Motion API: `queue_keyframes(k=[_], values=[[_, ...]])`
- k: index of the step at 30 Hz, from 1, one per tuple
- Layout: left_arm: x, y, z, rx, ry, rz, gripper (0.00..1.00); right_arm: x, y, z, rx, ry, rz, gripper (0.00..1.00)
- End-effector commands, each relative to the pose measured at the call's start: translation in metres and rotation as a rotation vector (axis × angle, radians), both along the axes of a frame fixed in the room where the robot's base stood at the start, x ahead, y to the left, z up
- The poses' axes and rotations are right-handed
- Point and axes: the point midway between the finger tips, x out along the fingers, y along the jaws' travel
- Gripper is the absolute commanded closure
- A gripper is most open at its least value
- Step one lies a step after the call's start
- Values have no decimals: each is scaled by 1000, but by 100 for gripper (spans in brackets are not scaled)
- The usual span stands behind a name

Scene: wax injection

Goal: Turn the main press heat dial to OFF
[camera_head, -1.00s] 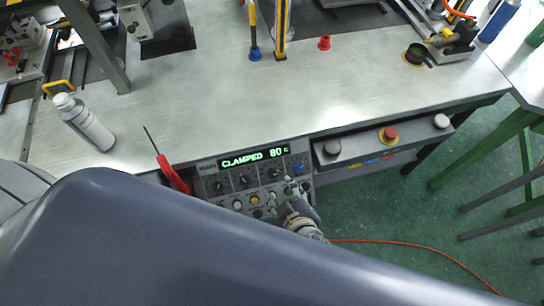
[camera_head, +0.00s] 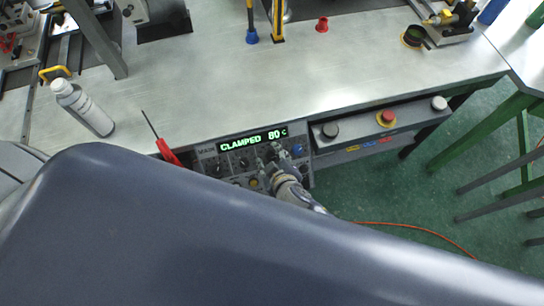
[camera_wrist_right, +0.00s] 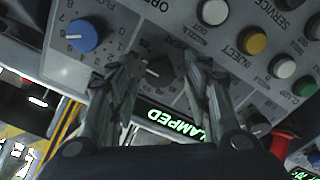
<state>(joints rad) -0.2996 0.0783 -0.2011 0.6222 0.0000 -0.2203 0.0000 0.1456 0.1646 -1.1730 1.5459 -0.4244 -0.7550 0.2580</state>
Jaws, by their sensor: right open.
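The control panel (camera_head: 206,157) carries a lit display (camera_head: 255,140) reading CLAMPED 80 C. Black dials sit in a row under it, one of them a black dial (camera_head: 243,163) left of my right gripper (camera_head: 271,157). In the right wrist view, my right gripper (camera_wrist_right: 160,62) is open, its fingers on either side of a black dial (camera_wrist_right: 158,69). I cannot tell whether they touch it, and its label is partly hidden. A blue numbered dial (camera_wrist_right: 82,33) lies left of the fingers; another black dial (camera_wrist_right: 258,124) lies to the right. My left gripper is not in view.
White (camera_wrist_right: 214,12), yellow (camera_wrist_right: 255,43) and green (camera_wrist_right: 305,86) buttons lie close to the fingers. A red-handled screwdriver (camera_head: 167,152) lies by the panel's left edge. A red stop button (camera_head: 387,117) is to the right.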

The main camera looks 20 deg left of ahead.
Motion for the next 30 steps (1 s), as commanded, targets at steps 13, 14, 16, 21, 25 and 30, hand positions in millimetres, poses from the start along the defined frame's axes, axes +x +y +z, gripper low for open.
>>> queue_keyframes(k=[13,14,16,21,25,30], values=[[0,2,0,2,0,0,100,1,1,-1,-1,0,1,84],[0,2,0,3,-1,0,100,1,1,-1,-1,0,1,91],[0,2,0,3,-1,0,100,1,1,-1,-1,0,1,99],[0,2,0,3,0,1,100,1,1,-1,-2,-1,2,99],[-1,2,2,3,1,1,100,1,1,-1,-15,-10,15,99],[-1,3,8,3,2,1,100,1,0,0,-58,-38,58,99]])
